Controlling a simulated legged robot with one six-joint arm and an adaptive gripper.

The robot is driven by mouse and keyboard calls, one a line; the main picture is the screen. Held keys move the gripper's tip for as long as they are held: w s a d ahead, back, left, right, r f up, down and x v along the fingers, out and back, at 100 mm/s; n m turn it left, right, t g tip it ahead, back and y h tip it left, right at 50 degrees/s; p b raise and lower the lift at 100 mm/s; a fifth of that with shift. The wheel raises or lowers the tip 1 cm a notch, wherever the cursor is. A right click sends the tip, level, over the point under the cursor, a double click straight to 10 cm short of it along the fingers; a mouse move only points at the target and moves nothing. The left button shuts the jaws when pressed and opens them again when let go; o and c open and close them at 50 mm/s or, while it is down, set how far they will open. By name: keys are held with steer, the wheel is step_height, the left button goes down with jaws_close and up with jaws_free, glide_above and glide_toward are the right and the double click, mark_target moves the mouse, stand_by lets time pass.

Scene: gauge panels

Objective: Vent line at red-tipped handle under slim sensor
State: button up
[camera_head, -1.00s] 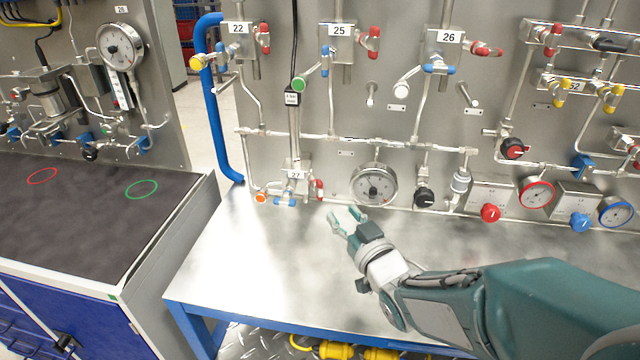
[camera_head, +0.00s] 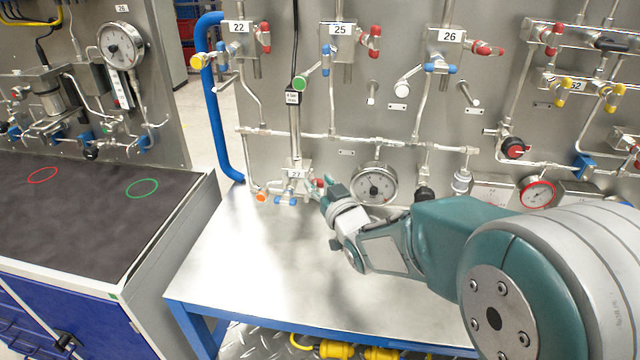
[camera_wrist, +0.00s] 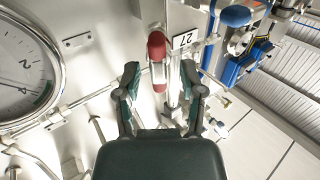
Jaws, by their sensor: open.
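The slim sensor (camera_head: 295,130) is a thin upright cylinder with a black label and cable on top, standing above the valve block marked 27 (camera_head: 296,173). The red-tipped handle (camera_wrist: 157,60) shows in the wrist view, hanging between my gripper's open fingers with the 27 label beside it. In the head view the red handle (camera_head: 319,183) is partly hidden by my gripper (camera_head: 322,187). My gripper also shows in the wrist view (camera_wrist: 160,85), open, one finger on each side of the handle. I cannot tell whether either finger touches it.
A round gauge (camera_head: 374,186) is right of my gripper; it fills the left of the wrist view (camera_wrist: 25,68). The metal tabletop (camera_head: 240,250) below is clear.

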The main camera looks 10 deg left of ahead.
jaws_close()
steer(key=n, duration=0.4)
steer(key=shift+s+a+f+n, duration=0.2)
steer(key=shift+s+a+n, duration=0.05)
steer(key=shift+n, duration=0.05)
steer(key=n, duration=0.4)
steer(key=shift+s+a+f+n, duration=0.15)
steer(key=shift+a+f+n, duration=0.05)
steer(key=shift+f+n, duration=0.1)
steer(key=n, duration=0.4)
steer(key=shift+s+a+f, duration=0.15)
steer(key=shift+f, duration=0.15)
steer(key=shift+f+n, duration=0.2)
steer(key=shift+n, duration=1)
steer(key=shift+f+n, duration=0.15)
steer(key=shift+n, duration=1.05)
